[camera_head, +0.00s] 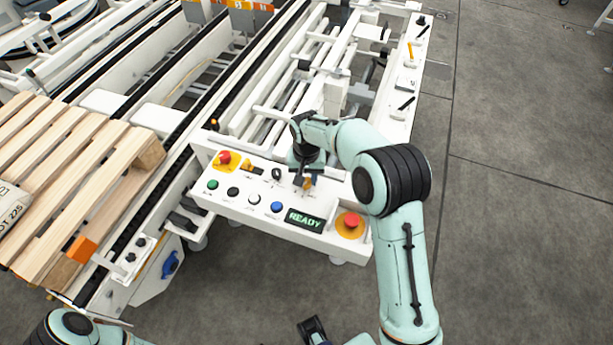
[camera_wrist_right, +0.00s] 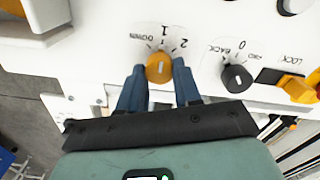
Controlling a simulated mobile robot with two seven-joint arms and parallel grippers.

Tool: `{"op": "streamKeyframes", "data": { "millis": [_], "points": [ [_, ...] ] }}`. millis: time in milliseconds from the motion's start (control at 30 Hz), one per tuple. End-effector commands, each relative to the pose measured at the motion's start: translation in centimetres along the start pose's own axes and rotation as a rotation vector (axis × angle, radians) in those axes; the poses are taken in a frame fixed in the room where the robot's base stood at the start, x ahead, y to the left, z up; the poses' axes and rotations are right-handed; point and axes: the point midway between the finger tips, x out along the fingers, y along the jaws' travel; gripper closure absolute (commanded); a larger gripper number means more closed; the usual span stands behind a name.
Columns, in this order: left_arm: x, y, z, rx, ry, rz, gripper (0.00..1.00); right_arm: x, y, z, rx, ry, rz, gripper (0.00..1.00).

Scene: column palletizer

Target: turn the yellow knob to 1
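The yellow knob (camera_wrist_right: 159,67) is on a white panel, with the marks DOWN, 1 and 2 printed around it, upside down in the right wrist view. Its pointer seems to face about the 1, but I cannot tell exactly. My right gripper (camera_wrist_right: 159,80) has its two blue fingers on either side of the knob, seemingly touching it. In the head view my right gripper (camera_head: 304,182) reaches down onto the control panel (camera_head: 232,200) and mostly hides the knob.
A black knob (camera_wrist_right: 237,78) sits right beside the yellow one, with an orange lock switch (camera_wrist_right: 298,88) beyond. The panel has several buttons, a READY display (camera_head: 304,220) and a red emergency stop (camera_head: 351,221). A wooden pallet (camera_head: 70,170) lies left; open floor (camera_head: 520,230) is right.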

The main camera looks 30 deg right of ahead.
Motion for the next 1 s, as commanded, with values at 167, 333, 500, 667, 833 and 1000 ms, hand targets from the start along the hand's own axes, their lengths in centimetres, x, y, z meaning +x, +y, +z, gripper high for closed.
{"op": "streamKeyframes", "data": {
  "millis": [167, 333, 500, 667, 833, 1000],
  "points": [
    [0.0, 0.0, 0.0, 0.0, 0.0, 0.0, 0.47, -0.1, 0.0, -0.1, -0.001, 0.003, -0.001, 0.41],
    [0.0, 0.0, 0.0, 0.0, 0.0, 0.0, 0.47, -0.1, 0.0, -0.1, -0.001, 0.002, -0.001, 0.41],
    [-0.1, 0.1, 0.0, 0.0, 0.0, 0.0, 0.47, -1.1, -0.1, -0.1, -0.001, 0.005, -0.003, 0.41],
    [-0.5, 0.2, 0.0, 0.001, 0.001, 0.001, 0.47, -4.2, -0.1, -0.2, -0.001, 0.008, -0.004, 0.41],
    [-0.9, 0.4, -0.1, 0.001, 0.003, 0.001, 0.47, -8.2, -0.1, -0.1, -0.001, 0.007, -0.004, 0.41],
    [-1.4, 0.5, -0.1, 0.002, 0.005, 0.002, 0.47, -11.4, -0.1, -0.1, -0.001, 0.006, -0.004, 0.41]
  ]
}}
